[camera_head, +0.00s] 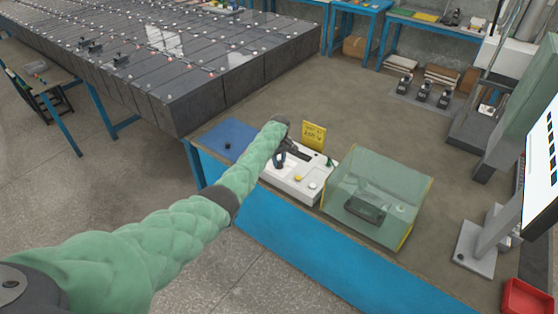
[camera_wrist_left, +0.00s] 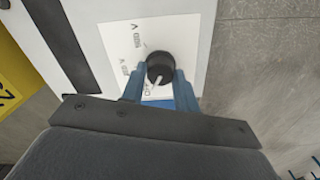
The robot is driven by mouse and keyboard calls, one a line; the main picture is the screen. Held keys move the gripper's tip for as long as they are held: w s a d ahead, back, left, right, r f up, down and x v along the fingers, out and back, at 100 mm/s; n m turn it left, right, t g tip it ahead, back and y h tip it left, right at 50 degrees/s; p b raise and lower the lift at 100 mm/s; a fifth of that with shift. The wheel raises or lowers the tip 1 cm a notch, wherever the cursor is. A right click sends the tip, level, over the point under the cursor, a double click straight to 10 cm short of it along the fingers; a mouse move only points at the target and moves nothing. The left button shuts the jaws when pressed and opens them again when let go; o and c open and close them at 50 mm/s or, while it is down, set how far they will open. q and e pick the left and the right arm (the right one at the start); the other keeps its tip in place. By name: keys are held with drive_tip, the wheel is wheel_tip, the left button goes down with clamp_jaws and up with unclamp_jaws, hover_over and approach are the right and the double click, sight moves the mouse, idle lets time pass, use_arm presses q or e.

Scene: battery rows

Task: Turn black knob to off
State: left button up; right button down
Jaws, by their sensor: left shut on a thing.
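The black knob (camera_wrist_left: 160,68) sits on a white labelled plate (camera_wrist_left: 190,30) of the white device, which also shows in the head view (camera_head: 314,187). A light pointer line on the knob points down and slightly left in the wrist view, towards a label partly hidden by the fingers. My left gripper (camera_wrist_left: 160,82) is shut on the knob, one blue finger on each side. In the head view my left gripper (camera_head: 281,160) is over the left part of the device, and the knob is hidden there. My right gripper is not in view.
A yellow sign (camera_head: 314,135) stands behind the device. A clear green-tinted box (camera_head: 400,185) with a dark object inside stands to its right. A blue mat (camera_head: 222,138) lies to the left. A monitor (camera_head: 540,165) and a red bin (camera_head: 526,298) are at the far right.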

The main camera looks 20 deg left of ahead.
sight(279, 161)
use_arm(q)
drive_tip(key=o, duration=1)
drive_tip(key=shift+c, duration=0.2)
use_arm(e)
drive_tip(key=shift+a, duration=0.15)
use_arm(q)
drive_tip(key=shift+r, duration=0.1)
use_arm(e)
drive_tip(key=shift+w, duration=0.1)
use_arm(q)
drive_tip(key=shift+r+b, duration=0.35)
drive_tip(key=shift+r, duration=0.2)
wheel_tip(279, 161, up, 5)
drive_tip(key=shift+w+f+b, duration=0.1)
drive_tip(key=shift+b, duration=0.8)
drive_tip(key=shift+r, duration=0.9)
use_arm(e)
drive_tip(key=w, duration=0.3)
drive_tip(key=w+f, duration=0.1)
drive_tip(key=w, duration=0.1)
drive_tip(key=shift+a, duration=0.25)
